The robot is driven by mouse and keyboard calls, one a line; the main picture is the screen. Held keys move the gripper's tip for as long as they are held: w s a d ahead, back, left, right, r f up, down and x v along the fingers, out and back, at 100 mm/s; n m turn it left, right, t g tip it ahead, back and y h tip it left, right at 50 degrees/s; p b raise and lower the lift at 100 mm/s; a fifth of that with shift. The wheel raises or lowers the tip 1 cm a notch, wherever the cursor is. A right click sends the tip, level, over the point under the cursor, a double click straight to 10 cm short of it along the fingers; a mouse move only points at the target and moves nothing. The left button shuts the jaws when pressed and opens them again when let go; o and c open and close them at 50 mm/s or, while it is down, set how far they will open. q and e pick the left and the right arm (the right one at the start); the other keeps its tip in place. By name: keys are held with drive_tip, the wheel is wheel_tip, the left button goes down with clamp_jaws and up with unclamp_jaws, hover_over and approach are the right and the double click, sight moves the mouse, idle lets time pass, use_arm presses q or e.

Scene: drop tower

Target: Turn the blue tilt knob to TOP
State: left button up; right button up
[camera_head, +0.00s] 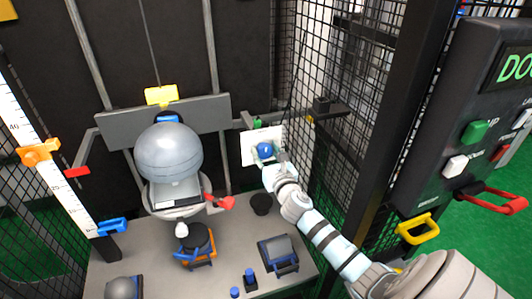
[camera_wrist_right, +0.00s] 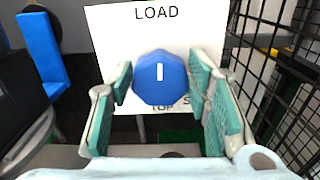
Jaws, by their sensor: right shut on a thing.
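The blue tilt knob (camera_head: 264,150) is on a white plate (camera_head: 248,158) at the back of the bench, right of the grey dome. In the right wrist view the knob (camera_wrist_right: 160,79) is faceted, with a white mark upright on its face. The plate (camera_wrist_right: 112,28) reads LOAD above the knob; lettering below looks like TOP and is partly hidden. My right gripper (camera_head: 272,161) reaches the knob from the front. Its teal-padded fingers (camera_wrist_right: 161,84) are on the knob's left and right sides, shut on it. My left gripper is not in view.
A black cup (camera_head: 261,204) is below the plate. Black mesh fencing (camera_head: 345,140) and a control panel (camera_head: 470,110) stand to the right of the bench.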

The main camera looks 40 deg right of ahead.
drive_tip(key=m, duration=0.4)
drive_tip(key=shift+d+f+m, duration=0.1)
drive_tip(key=shift+m, duration=0.2)
drive_tip(key=m, duration=0.4)
drive_tip(key=shift+s+d+f, duration=0.1)
drive_tip(key=m+b, duration=0.1)
drive_tip(key=m, duration=0.4)
drive_tip(key=shift+f, duration=0.1)
drive_tip(key=m+b, duration=0.2)
drive_tip(key=m, duration=0.2)
drive_tip(key=shift+f+m, duration=0.15)
drive_tip(key=shift+m, duration=0.15)
drive_tip(key=m+b, duration=0.1)
drive_tip(key=m, duration=0.3)
drive_tip(key=shift+f, duration=0.1)
drive_tip(key=m+b, duration=0.1)
drive_tip(key=m, duration=0.4)
drive_tip(key=shift+f+b, duration=0.1)
drive_tip(key=shift+b, duration=0.3)
drive_tip(key=m+b, duration=0.1)
drive_tip(key=m, duration=0.3)
drive_tip(key=shift+a+m+b, duration=0.2)
drive_tip(key=shift+m+b, duration=0.4)
drive_tip(key=shift+m, duration=1.4)
